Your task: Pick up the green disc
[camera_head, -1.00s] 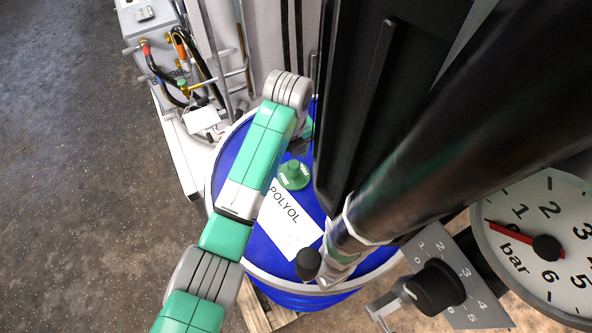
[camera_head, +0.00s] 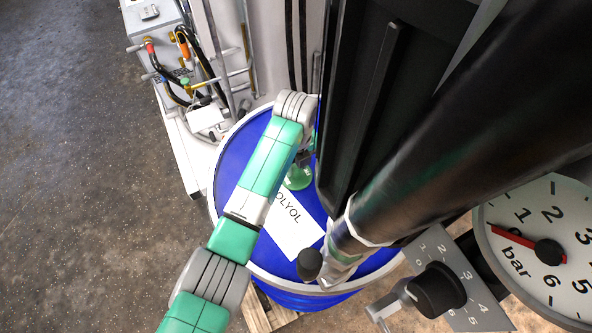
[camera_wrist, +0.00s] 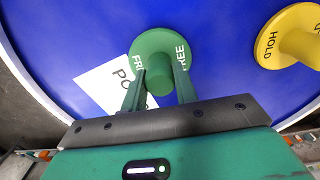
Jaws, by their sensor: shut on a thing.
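The green disc (camera_wrist: 146,45) is round, marked FREE, with a central knob, and sits on the blue drum lid in the wrist view. My gripper (camera_wrist: 160,77) is shut on the disc's knob, one finger on each side. In the head view the green disc (camera_head: 298,180) is partly covered by my arm, and the fingertips are mostly hidden there.
A yellow disc (camera_wrist: 268,42) marked HOLD is to the right on the blue drum lid (camera_wrist: 80,30). A white POLYOL label (camera_wrist: 103,90) lies beside the green disc. In the head view a thick black hose (camera_head: 430,160) and a pressure gauge (camera_head: 535,215) crowd the right side.

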